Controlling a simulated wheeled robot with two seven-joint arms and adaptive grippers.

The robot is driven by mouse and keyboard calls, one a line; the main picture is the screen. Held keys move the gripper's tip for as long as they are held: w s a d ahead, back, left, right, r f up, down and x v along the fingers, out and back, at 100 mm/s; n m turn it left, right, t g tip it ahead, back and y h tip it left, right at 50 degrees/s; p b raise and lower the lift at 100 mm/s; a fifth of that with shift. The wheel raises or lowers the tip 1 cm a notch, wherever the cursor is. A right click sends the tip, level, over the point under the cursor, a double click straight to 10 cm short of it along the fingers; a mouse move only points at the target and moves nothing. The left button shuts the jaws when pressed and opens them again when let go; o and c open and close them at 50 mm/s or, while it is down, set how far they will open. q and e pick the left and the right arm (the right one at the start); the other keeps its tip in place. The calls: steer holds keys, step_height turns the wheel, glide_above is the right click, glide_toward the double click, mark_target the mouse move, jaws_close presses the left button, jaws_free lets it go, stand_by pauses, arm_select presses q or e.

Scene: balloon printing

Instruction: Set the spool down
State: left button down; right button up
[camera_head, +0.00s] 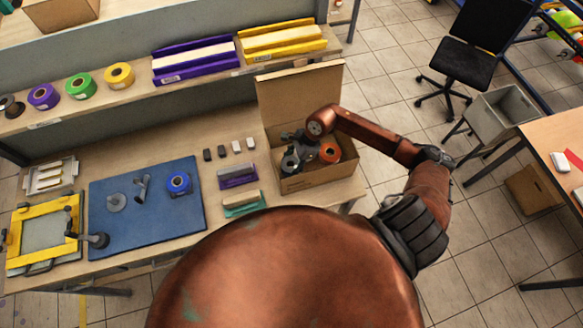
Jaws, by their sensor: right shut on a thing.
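My right arm reaches in from the right to an open cardboard box (321,179) on the table. My right gripper (292,153) is at the box's left part, shut on a dark grey spool (290,164). The fingers partly blend with the spool, so the exact grip is hard to see. I cannot tell whether the spool touches the box floor. An orange spool (329,153) lies in the box, right of the gripper. My left gripper is not in view.
A blue mat (150,220) on the table carries a blue spool (178,183) and small grey parts. A yellow frame (24,220) stands at the left. Purple, green and yellow rolls (80,86) line the shelf. The box's raised flap (300,98) stands behind the gripper.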

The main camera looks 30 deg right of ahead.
mark_target(290, 169)
step_height(290, 169, down, 4)
steer(key=shift+r+p, duration=0.15)
steer(key=shift+p, duration=0.25)
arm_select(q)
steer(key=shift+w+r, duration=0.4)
arm_select(e)
steer(key=shift+f, duration=0.2)
steer(key=o, duration=1.1)
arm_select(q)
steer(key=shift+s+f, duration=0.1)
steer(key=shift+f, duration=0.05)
arm_select(e)
steer(key=shift+r, duration=0.1)
steer(key=shift+r, duration=0.2)
arm_select(q)
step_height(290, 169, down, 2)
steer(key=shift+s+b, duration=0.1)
steer(key=shift+b, duration=1.1)
arm_select(e)
steer(key=v, duration=1.1)
steer(key=shift+s+d+r, duration=0.1)
steer(key=shift+d+r, duration=0.15)
steer(key=shift+r, duration=0.05)
